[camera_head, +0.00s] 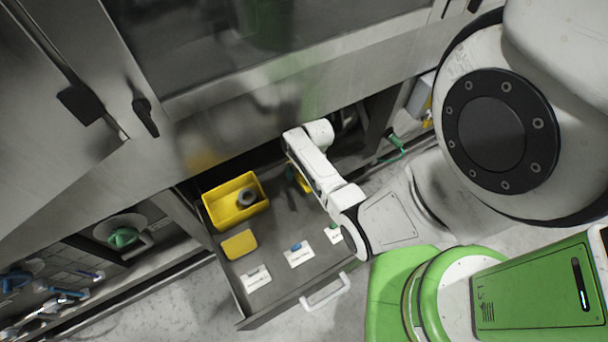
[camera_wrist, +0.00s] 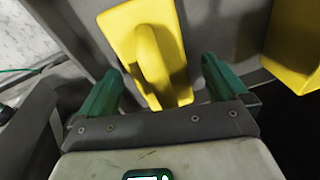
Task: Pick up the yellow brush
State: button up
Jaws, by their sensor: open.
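The yellow brush (camera_wrist: 138,22) lies in the open drawer, with a block-like body and a raised handle toward my gripper in the wrist view. My gripper (camera_wrist: 160,70) has two green fingers, open, one on each side of the brush's handle end with gaps between. I cannot tell how far above the brush the fingertips are. In the head view, a small yellow part, likely the brush (camera_head: 296,178), shows beside my forearm; my arm hides the rest of it and most of my gripper.
The open drawer (camera_head: 290,283) holds a yellow bin (camera_head: 214,218) with a grey round item, a flat yellow pad (camera_head: 239,244) and several white labelled cards. The bin's yellow wall (camera_wrist: 293,42) shows at the wrist view's right. A steel machine front (camera_head: 230,125) overhangs the drawer's back.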

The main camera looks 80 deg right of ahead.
jog(key=c, duration=1.2)
jog(key=shift+c, duration=0.3)
jog(key=shift+r, duration=0.15)
jog(key=shift+c, duration=0.6)
notch_tip(320, 180, up, 10)
jog(key=shift+f+p, duration=0.1)
jog(key=shift+p, duration=0.85)
